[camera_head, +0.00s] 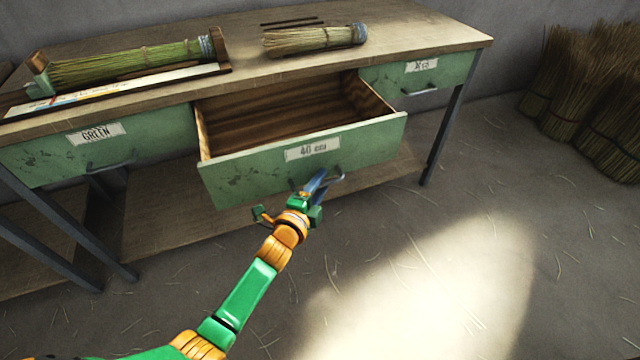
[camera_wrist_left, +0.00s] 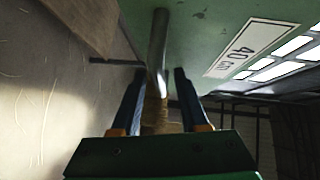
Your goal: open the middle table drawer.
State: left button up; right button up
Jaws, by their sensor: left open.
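The middle drawer (camera_head: 250,168) is green with a "40 cm" label and stands pulled well out of the table; its wooden inside is empty. Its metal handle (camera_head: 334,178) is at the lower front, and the handle bar also shows in the left wrist view (camera_wrist_left: 158,50). My left gripper (camera_head: 318,183) is at the handle, with its two blue fingers (camera_wrist_left: 155,95) apart, one on each side of the bar. I cannot tell whether the fingers touch it. My right gripper is not in view.
The wooden tabletop (camera_head: 245,70) carries a bundle in a holder (camera_head: 130,62) and a shorter bundle (camera_head: 310,40). The left drawer (camera_head: 60,155) and right drawer (camera_head: 412,82) are shut. Straw bundles (camera_head: 590,90) stand at the right.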

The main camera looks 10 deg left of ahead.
pick_arm(q)
jog(key=p+v, duration=0.2)
jog(key=v, duration=0.5)
